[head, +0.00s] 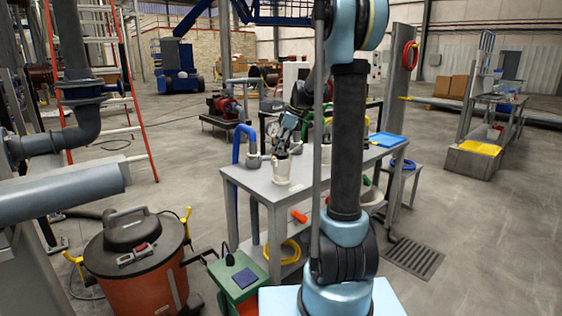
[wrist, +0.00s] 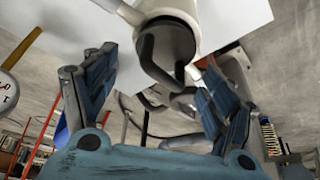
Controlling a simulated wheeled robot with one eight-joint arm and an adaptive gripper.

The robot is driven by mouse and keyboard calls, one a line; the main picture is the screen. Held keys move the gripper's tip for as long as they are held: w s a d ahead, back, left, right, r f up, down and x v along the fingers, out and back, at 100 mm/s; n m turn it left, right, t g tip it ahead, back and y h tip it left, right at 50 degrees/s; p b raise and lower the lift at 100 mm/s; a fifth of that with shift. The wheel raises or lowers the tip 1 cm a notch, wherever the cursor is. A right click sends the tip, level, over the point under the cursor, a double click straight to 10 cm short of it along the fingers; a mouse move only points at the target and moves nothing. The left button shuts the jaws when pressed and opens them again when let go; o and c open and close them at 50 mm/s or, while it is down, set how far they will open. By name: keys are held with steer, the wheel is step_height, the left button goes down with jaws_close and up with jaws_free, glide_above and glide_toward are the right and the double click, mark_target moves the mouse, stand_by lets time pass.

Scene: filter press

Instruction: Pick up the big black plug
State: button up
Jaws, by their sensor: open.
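A white cup-like holder (head: 281,170) stands on the grey workbench (head: 255,183), with a dark piece at its top. In the wrist view the holder (wrist: 213,18) is near the top centre, and a dark rounded piece, apparently the big black plug (wrist: 147,50), sits at its mouth. My gripper (head: 281,149) is just above the holder in the head view. In the wrist view its two blue fingers are spread apart on either side of the dark piece, and the gripper (wrist: 158,68) is open. No contact can be made out.
A blue bent pipe (head: 237,145) rises at the bench's left end. A blue tray (head: 387,139) lies at the right end. An orange cylinder (head: 299,216) and a yellow coil (head: 283,251) are on the lower shelf. A drum vacuum (head: 137,262) stands at the left.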

steer(key=shift+x, duration=0.85)
steer(key=c, duration=1.2)
steer(key=shift+r, duration=0.1)
